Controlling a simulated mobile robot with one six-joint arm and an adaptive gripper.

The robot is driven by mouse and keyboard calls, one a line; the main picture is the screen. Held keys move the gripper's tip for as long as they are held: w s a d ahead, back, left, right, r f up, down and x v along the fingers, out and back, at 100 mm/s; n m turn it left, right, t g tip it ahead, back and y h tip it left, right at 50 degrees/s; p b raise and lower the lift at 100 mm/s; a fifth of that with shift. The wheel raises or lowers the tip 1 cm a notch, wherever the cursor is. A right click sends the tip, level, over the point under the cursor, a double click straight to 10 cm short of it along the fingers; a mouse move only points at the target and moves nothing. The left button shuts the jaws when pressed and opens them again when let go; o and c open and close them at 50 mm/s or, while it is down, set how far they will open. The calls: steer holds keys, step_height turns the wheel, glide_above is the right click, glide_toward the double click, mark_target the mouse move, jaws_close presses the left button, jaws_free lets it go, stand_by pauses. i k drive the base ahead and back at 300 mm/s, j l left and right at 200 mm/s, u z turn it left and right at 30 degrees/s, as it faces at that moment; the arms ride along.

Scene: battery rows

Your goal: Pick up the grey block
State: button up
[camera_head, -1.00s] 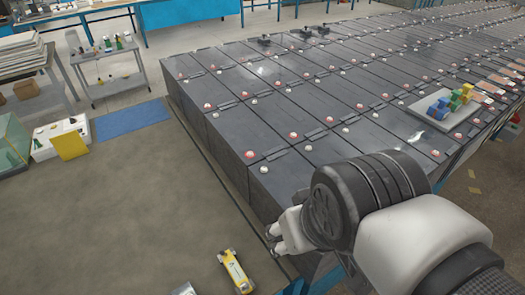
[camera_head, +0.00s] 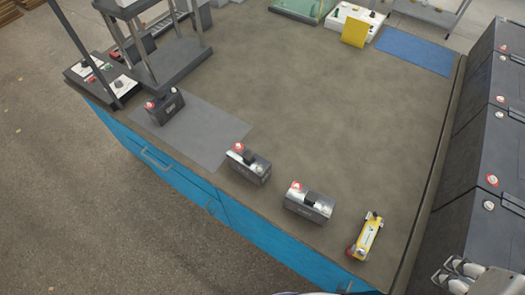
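Three grey battery-like blocks with red and white terminals stand apart along the near edge of the workbench. One dark grey block (camera_head: 165,107) is on a grey mat at the left. A second block (camera_head: 248,168) with a shiny top is by the mat's right corner. A third block (camera_head: 309,204), also shiny-topped, is further right. I cannot tell which one the task means. My gripper (camera_head: 446,269) is at the bottom right corner of the head view, to the right of all three and touching none. Its fingertips look apart, with nothing between them.
A yellow tool (camera_head: 366,238) lies between the third block and my gripper. Dark battery rows (camera_head: 480,150) rise along the right. A metal stand (camera_head: 165,62) is at the upper left. The bench's middle (camera_head: 330,100) is clear. A blue mat (camera_head: 414,51) lies at the back.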

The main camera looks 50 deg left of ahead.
mark_target(255, 168)
steer(key=k+j+u, duration=0.1)
steer(key=u, duration=1.85)
steer(key=i+j+z, duration=0.3)
steer(key=j+z, duration=0.25)
steer(key=j, duration=0.2)
steer(key=i+j+z, duration=0.15)
steer(key=j+z, duration=0.15)
steer(key=j, duration=0.15)
